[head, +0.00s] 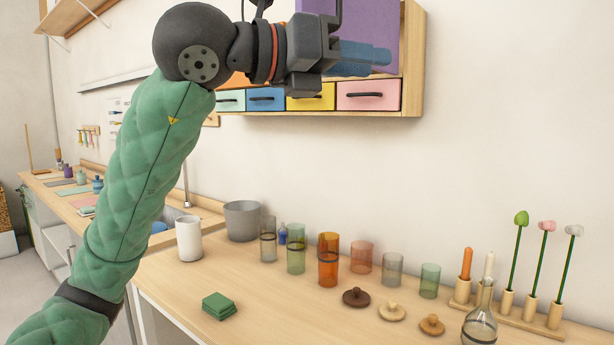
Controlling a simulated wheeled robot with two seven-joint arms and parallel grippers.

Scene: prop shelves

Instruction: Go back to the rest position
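My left arm comes in from the left and reaches up across the view. My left gripper (362,58) is at the top, in front of the wall shelf (413,60). Its blue finger parts point right, in front of a purple panel (385,25) in the shelf. They are seen side-on, so I cannot tell whether they are open or shut, and I see no separate object clearly held in them. My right gripper is not in view.
Below the shelf's coloured drawers (368,96) is a wooden counter (270,310). It bears several coloured glasses (328,262), a white mug (188,238), a grey pot (242,220), green tiles (218,305), wooden lids (391,311), a flask (479,325) and flower stands (530,318).

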